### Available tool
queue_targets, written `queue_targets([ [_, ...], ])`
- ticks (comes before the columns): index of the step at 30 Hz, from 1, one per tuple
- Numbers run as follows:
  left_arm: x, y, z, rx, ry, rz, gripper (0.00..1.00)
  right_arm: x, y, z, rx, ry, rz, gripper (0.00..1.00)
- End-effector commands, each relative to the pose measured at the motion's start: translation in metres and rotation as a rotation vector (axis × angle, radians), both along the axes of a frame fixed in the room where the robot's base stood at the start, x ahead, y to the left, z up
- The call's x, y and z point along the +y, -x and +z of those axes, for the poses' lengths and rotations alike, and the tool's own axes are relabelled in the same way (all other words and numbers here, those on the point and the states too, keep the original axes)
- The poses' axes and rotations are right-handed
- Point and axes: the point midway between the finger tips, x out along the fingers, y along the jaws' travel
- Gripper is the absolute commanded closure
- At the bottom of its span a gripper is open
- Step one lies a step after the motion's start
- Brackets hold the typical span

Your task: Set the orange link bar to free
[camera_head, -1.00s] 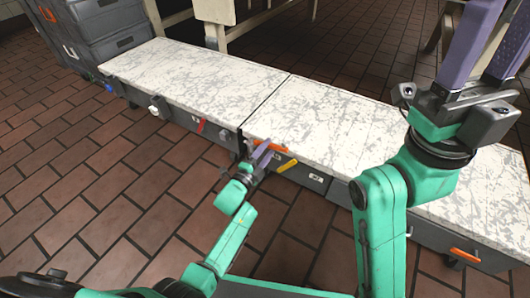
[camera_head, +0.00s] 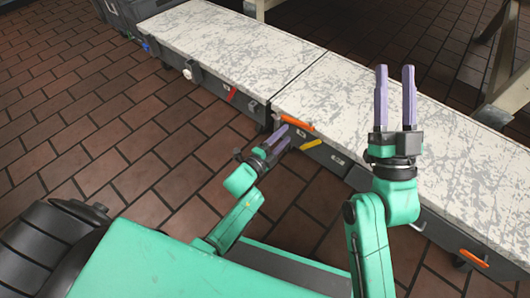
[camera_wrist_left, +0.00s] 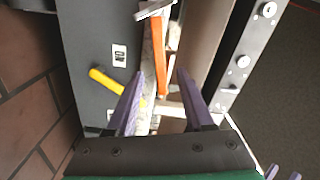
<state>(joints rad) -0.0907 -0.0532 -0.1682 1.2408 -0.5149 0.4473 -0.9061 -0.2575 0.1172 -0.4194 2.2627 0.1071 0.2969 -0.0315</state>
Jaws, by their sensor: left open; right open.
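The orange link bar (camera_head: 297,122) is on the front face of the white-topped counter, close to the seam between its two sections. My left gripper (camera_head: 286,134) is open beside the bar, with its purple fingers pointing at the counter front. In the left wrist view the orange bar (camera_wrist_left: 160,60) shows between the two spread fingers (camera_wrist_left: 160,73), beyond or level with their tips; I cannot tell whether they touch it. My right gripper (camera_head: 395,68) is open and empty, fingers upward, in front of the counter's right section in the picture.
A yellow handle (camera_head: 312,145) is just below the bar, and it also shows in the left wrist view (camera_wrist_left: 105,80). A red lever (camera_head: 232,94) and another orange handle (camera_head: 474,258) are farther along the front. Grey crates (camera_head: 130,14) stand at the left end.

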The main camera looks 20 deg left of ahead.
Motion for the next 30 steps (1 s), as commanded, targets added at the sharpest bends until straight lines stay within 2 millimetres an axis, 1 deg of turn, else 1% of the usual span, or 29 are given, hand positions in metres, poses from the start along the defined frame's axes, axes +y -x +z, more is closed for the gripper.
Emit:
queue_targets([
  [1,0.002,0.004,0.002,0.001,0.000,0.000,0.47,0.002,-0.003,-0.014,0.049,0.009,0.005,0.50],
  [7,0.007,0.018,0.001,0.001,0.000,0.001,0.47,0.010,-0.007,-0.075,0.235,0.042,0.028,0.50],
  [14,0.014,0.035,0.001,0.002,-0.001,0.000,0.47,0.018,0.002,-0.146,0.442,0.078,0.055,0.50],
  [18,0.018,0.046,0.001,0.002,-0.001,0.000,0.47,0.021,0.014,-0.187,0.564,0.098,0.073,0.50],
  [23,0.023,0.057,0.001,0.001,0.000,0.001,0.47,0.025,0.034,-0.232,0.700,0.118,0.094,0.50],
  [27,0.027,0.069,0.001,0.002,0.000,0.000,0.47,0.027,0.056,-0.270,0.817,0.136,0.113,0.50],
  [30,0.030,0.075,0.001,0.002,0.000,0.000,0.47,0.028,0.072,-0.293,0.892,0.148,0.127,0.50],
])
